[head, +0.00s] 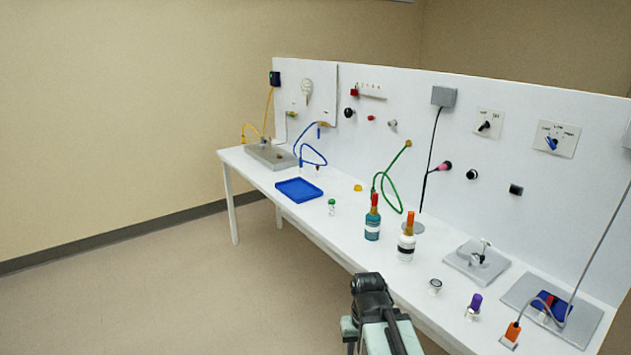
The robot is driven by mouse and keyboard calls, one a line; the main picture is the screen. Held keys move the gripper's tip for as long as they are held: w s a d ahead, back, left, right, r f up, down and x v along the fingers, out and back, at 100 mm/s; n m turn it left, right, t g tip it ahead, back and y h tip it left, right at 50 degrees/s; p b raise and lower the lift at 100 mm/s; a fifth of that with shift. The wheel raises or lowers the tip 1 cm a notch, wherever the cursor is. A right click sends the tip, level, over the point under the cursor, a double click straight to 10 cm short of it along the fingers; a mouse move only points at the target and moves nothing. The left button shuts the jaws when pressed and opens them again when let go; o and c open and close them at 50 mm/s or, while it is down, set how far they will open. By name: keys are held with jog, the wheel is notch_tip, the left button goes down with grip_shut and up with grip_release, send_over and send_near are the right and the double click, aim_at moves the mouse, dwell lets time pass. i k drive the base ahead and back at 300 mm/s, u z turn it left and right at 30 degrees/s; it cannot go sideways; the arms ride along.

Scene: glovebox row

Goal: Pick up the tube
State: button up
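A small tube with a green cap (332,207) stands upright on the white table, just right of the blue tray. A second small item with a purple cap (474,304) stands near the front right of the table; it could also be a tube. My arm shows at the bottom centre, in front of the table edge, with a dark end (369,286) that may be my gripper. Its fingers cannot be made out. It is apart from both capped items, and nothing is seen held in it.
A blue tray (299,190) lies left. A green hose (388,180) stands behind the bottles. A small jar (435,287) is near the front edge. A white panel (470,130) backs the table.

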aim_at(331, 202)
jog(key=u, duration=0.15)
jog(key=k, duration=0.8)
jog(key=z, duration=0.2)
jog(key=i, duration=0.85)
jog(key=u, duration=0.4)
jog(key=i, duration=1.55)
jog(key=u, duration=1.75)
